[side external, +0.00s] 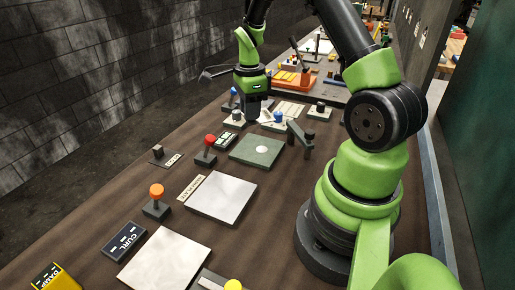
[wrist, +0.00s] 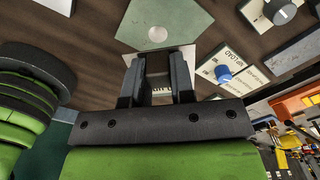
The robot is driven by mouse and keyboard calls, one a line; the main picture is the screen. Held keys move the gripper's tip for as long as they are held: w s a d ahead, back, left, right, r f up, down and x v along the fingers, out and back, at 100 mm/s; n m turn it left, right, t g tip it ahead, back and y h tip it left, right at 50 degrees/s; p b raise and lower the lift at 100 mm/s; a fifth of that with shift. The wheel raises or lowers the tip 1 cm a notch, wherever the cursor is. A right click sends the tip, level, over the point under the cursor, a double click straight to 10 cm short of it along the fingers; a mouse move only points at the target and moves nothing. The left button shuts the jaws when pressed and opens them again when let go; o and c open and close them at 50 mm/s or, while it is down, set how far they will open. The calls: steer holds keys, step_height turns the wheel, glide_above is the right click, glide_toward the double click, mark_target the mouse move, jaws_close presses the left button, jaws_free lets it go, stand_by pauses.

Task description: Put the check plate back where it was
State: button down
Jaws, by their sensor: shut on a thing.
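My gripper (side external: 252,115) points down over the far middle of the bench.
A red-knobbed lever (side external: 208,142) and an orange-knobbed lever (side external: 156,192) stand on the left side. Two pale square plates (side external: 221,198) lie in the foreground. A blue knob (wrist: 223,73) is close to my fingers.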

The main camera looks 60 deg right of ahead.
mark_target(251, 150)
step_height(251, 150, down, 10)
steer(key=shift+r, duration=0.2)
stand_by(0.3)
steer(key=shift+f, duration=0.15)
steer(key=c, duration=1)
jaws_free()
